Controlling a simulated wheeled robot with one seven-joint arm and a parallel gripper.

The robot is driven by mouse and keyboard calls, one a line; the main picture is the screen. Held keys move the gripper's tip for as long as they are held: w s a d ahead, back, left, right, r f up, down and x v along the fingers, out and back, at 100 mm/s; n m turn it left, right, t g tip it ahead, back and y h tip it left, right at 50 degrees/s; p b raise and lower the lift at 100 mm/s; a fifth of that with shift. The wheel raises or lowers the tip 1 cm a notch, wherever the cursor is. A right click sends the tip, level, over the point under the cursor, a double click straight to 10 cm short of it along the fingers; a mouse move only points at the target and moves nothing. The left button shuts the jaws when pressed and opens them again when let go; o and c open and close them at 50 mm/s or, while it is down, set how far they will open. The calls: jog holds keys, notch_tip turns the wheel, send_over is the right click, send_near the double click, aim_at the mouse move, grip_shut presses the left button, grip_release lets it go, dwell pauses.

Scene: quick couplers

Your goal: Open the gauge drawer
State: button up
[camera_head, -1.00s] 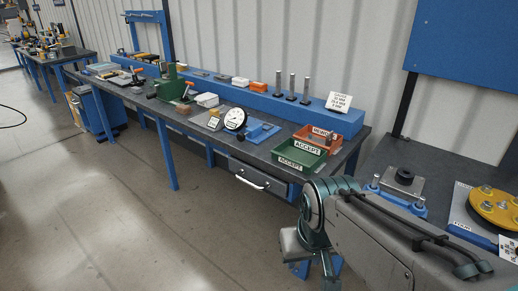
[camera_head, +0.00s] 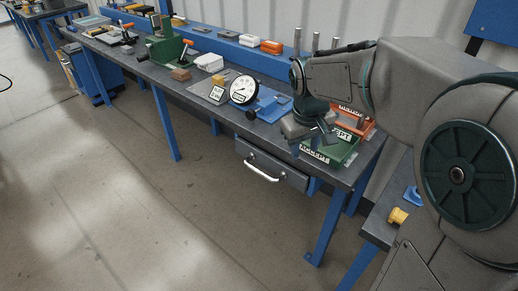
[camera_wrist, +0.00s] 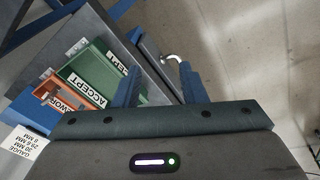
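The gauge drawer (camera_head: 285,169) is a grey box under the workbench's front edge, with a pale bar handle (camera_head: 262,172) on its front. It appears shut. My gripper (camera_head: 322,140) is above the bench's right end, by the green ACCEPT bin, up and to the right of the handle. In the wrist view my gripper (camera_wrist: 159,82) has its two blue fingers apart with nothing between them. The handle (camera_wrist: 174,60) shows beyond the fingertips, apart from them. The drawer front (camera_wrist: 150,52) is partly hidden by a finger.
The green ACCEPT bin (camera_head: 328,153) and orange REWORK bin (camera_head: 362,127) stand on the bench close to my gripper. A dial gauge (camera_head: 244,89) and blue fixture (camera_head: 272,105) stand left of them. A bench leg (camera_head: 327,228) is right of the drawer. The floor before it is clear.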

jog(key=w+a+f+n+b, duration=0.2)
jog(key=w+a+f+n, duration=0.1)
jog(key=w+a+f, duration=0.5)
jog(key=n+b, duration=0.1)
jog(key=n, duration=0.1)
send_near(258, 170)
jog(key=shift+h, duration=0.4)
jog(key=x, duration=0.8)
jog(key=shift+w+a+f, duration=0.1)
jog(key=shift+a+f, duration=0.15)
jog(key=shift+a, duration=0.1)
grip_shut()
